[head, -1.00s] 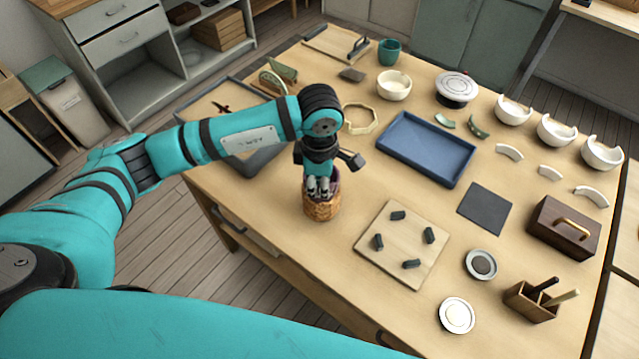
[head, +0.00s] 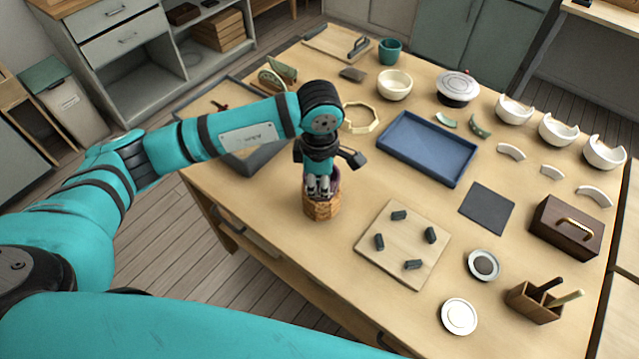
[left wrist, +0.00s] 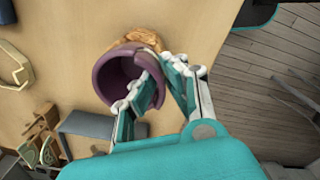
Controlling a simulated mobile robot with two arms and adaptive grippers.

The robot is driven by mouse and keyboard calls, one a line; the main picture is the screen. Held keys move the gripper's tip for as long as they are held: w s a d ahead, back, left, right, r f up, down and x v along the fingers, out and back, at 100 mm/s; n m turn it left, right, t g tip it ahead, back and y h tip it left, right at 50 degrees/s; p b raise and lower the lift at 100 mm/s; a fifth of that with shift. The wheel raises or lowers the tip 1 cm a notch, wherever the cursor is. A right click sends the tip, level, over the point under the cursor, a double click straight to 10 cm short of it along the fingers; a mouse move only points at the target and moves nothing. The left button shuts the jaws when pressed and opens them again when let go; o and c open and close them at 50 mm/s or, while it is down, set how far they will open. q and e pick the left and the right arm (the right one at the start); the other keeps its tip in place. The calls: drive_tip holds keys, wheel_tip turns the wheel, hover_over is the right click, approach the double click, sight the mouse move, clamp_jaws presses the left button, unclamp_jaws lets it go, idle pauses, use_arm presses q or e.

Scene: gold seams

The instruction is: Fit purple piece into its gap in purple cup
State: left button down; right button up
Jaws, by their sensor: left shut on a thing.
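The purple cup (left wrist: 109,82) sits in a woven basket-like holder (head: 322,208) near the front edge of the table. In the left wrist view its open mouth faces the camera, and the woven holder (left wrist: 146,38) shows behind it. My left gripper (head: 320,188) points down at the cup from above, with its fingers at the rim. In the left wrist view the fingers (left wrist: 163,70) are at the right side of the cup, shut on the purple piece, which they mostly hide. I cannot tell whether the piece is seated in the gap. My right gripper is not in view.
Right of the holder lies a wooden board (head: 380,263) with several dark pegs. A blue tray (head: 427,147), a dark flat mat (head: 487,207) and white broken bowls (head: 558,130) are farther right. A grey tray (head: 247,160) lies behind my left arm.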

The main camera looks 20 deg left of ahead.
use_arm(q)
drive_tip(key=shift+b, duration=0.35)
idle(0.7)
drive_tip(key=shift+f+b, duration=0.35)
drive_tip(key=shift+b, duration=0.2)
idle(0.8)
drive_tip(key=shift+b, duration=0.35)
drive_tip(key=shift+b, duration=0.45)
idle(0.7)
idle(0.3)
drive_tip(key=shift+f+b, duration=0.35)
drive_tip(key=shift+b, duration=0.55)
idle(1.2)
